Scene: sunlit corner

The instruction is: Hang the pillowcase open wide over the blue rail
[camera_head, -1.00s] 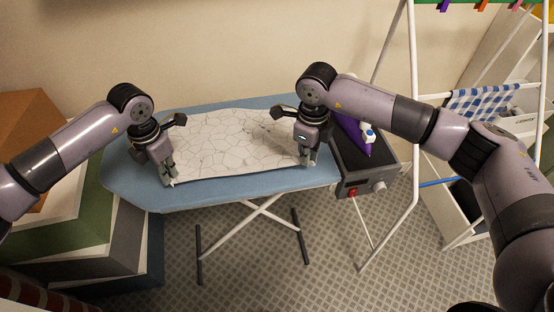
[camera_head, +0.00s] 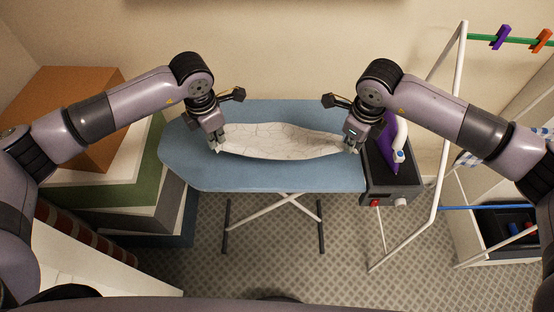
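The white pillowcase with a fine crackle pattern (camera_head: 282,141) is on the blue ironing board (camera_head: 290,180). It looks like a narrow, sagging band between my two grippers. My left gripper (camera_head: 216,146) is shut on its left end, and my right gripper (camera_head: 352,147) is shut on its right end. Whether the middle still touches the board is hard to tell. The blue rail (camera_head: 485,207) runs low across the white drying rack (camera_head: 440,170) at the right. Its right part is partly hidden by my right arm.
A grey box (camera_head: 393,188) with a purple iron (camera_head: 388,146) is at the board's right end, close to my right gripper. A green rail (camera_head: 480,39) with coloured pegs is high on the rack. Stacked boxes (camera_head: 145,150) are at the left. The front floor is open.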

